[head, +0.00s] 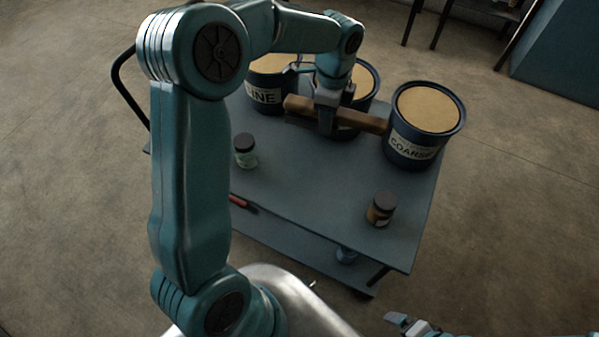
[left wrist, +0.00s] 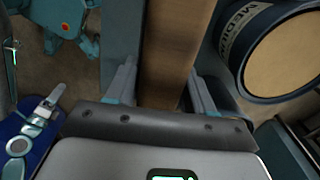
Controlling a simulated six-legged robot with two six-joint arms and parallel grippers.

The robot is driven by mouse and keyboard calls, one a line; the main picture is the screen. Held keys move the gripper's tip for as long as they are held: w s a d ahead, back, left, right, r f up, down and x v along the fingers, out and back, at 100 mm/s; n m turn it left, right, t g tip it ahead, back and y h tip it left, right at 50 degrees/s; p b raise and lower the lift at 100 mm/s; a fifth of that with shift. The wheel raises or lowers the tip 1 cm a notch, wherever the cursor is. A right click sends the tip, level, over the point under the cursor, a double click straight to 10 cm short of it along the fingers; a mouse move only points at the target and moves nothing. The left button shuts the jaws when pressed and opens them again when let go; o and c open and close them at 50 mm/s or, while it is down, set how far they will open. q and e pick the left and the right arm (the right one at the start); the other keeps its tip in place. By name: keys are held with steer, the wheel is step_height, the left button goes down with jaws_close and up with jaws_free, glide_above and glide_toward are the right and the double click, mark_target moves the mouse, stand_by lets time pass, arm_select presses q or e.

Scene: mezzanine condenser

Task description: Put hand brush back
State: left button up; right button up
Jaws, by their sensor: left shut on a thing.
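The hand brush (head: 362,118), with a long brown wooden body, is held above the cart top in the head view. My left gripper (head: 327,125) is shut across its middle. In the left wrist view the brush's wood (left wrist: 178,45) runs between the two fingers of the left gripper (left wrist: 160,92). Its bristles cannot be made out. In the head view part of my right gripper (head: 402,322) shows at the bottom right edge, away from the cart; its jaw opening is unclear.
The grey cart top (head: 310,180) bears buckets marked FINE (head: 264,95) and COARSE (head: 413,150). A third bucket (head: 366,82), marked MEDIUM in the left wrist view (left wrist: 232,40), stands partly behind the gripper. Two jars stand nearer, one left (head: 245,150), one right (head: 381,210).

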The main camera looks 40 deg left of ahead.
arm_select(q)
steer(key=a+f+m+b, duration=0.1)
steer(key=a+f+m, duration=0.1)
steer(key=a+f+m+b, duration=0.1)
steer(key=a+f+m, duration=0.1)
steer(key=f, duration=0.1)
steer(key=shift+s+a+m+b, duration=0.2)
steer(key=shift+m+b, duration=0.2)
steer(key=shift+m, duration=0.5)
steer(key=f, duration=0.5)
steer(key=f+b, duration=0.1)
steer(key=f, duration=0.9)
steer(key=shift+a+f+b, duration=0.2)
steer(key=shift+a+b, duration=0.1)
step_height(320, 180, down, 5)
steer(key=shift+w+r, duration=0.1)
arm_select(e)
step_height(320, 180, down, 6)
steer(key=shift+d+f, duration=0.15)
arm_select(q)
steer(key=shift+b, duration=0.35)
steer(key=o, duration=1)
arm_select(e)
steer(key=shift+f, duration=0.1)
